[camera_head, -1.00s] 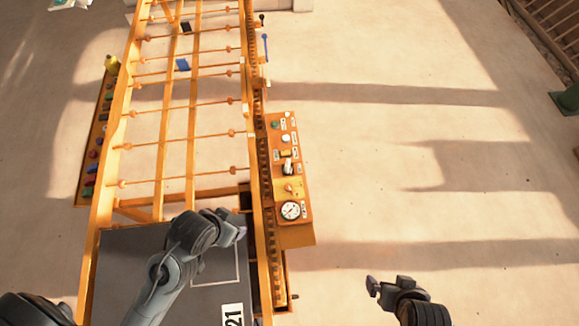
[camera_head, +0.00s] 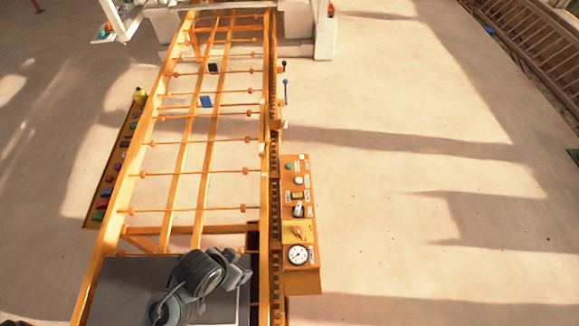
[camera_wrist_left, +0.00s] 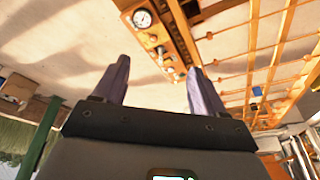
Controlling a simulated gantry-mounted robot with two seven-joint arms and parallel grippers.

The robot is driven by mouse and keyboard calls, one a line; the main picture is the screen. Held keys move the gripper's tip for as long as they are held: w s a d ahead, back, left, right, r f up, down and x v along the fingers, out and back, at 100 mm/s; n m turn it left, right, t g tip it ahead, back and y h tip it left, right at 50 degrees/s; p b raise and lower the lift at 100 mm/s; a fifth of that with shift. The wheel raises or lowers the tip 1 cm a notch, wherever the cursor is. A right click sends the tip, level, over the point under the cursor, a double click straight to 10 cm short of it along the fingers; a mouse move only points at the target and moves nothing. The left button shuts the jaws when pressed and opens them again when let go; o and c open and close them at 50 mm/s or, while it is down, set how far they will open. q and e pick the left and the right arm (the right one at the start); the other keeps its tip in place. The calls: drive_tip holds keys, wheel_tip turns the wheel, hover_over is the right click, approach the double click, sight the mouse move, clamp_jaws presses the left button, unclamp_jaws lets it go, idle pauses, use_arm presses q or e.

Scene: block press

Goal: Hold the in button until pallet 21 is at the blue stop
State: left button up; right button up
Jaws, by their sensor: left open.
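The grey pallet (camera_head: 118,284) lies at the near end of the orange track, its lower part cut off by the frame; its number is out of view now. A blue plate (camera_head: 207,101) sits on the rails farther up, and a blue lever (camera_head: 285,90) stands by the right rail. The control panel (camera_head: 309,227) right of the track carries a green button (camera_head: 289,167), a white button (camera_head: 298,181) and a gauge (camera_head: 298,255); its labels are too small to read. My left gripper (camera_head: 240,274) is above the pallet, left of the panel. Its fingers (camera_wrist_left: 160,88) are open and empty.
A black plate (camera_head: 212,68) sits on the rails beyond the blue one. A shelf (camera_head: 108,180) with several coloured items runs along the left side. White machinery (camera_head: 324,35) stands at the far end. The floor right of the panel is clear.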

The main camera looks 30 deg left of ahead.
use_arm(q)
clamp_jaws()
idle(0.4)
idle(1.4)
